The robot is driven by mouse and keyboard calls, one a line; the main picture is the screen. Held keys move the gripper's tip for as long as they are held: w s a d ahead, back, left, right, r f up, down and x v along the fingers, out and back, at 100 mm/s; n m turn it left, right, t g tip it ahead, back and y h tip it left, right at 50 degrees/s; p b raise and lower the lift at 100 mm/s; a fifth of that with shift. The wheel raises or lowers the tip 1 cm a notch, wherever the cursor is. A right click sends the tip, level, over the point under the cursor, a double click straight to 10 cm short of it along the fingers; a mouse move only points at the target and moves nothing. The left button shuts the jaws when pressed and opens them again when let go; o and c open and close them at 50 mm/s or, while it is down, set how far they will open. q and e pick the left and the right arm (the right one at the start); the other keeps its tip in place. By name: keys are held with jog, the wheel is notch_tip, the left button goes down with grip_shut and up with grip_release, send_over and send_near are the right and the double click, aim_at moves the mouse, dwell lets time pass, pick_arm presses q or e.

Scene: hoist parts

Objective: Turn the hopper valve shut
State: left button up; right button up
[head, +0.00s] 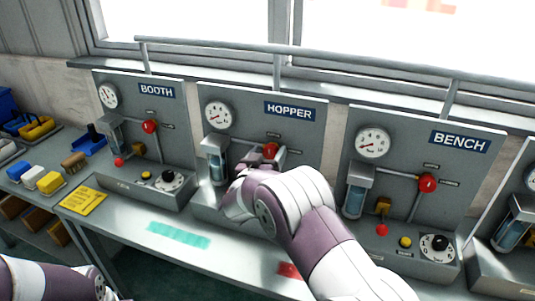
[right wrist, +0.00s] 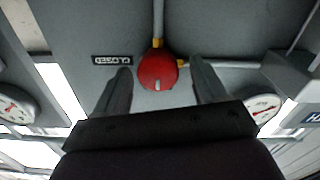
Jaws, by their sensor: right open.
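The HOPPER panel (head: 313,135) stands in the middle of the head view. Its red valve (head: 270,150) is partly hidden by my right gripper (head: 266,160), which reaches up to it. In the right wrist view, the red valve (right wrist: 157,70) sits between the two fingertips of my right gripper (right wrist: 162,78). The fingers are open, one on each side, with gaps to the valve. A CLOSED label (right wrist: 112,60) reads upside down to the left of the valve. The way the handle points is unclear. My left arm shows at the lower left; its gripper is out of view.
The BOOTH panel (head: 157,118) stands to the left and the BENCH panel (head: 400,150) to the right, each with its own red valve. The HOPPER gauge (head: 219,115) and sight glass (head: 214,160) sit left of my right gripper. A rail (head: 330,56) runs above.

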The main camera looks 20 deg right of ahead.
jog(key=c, duration=1.1)
jog(key=shift+o, duration=0.2)
jog(key=shift+f, duration=0.1)
jog(key=shift+s+d+f+m+b, duration=0.1)
jog(key=shift+m+b, duration=0.7)
jog(key=shift+b, duration=0.05)
jog(key=m+b, duration=0.3)
jog(key=shift+f, duration=0.15)
jog(key=m+b, duration=0.9)
jog(key=shift+s+d+f, duration=0.1)
jog(key=m+b, duration=0.2)
jog(key=shift+m, duration=0.3)
jog(key=shift+m+b, duration=0.8)
jog(key=shift+m, duration=0.1)
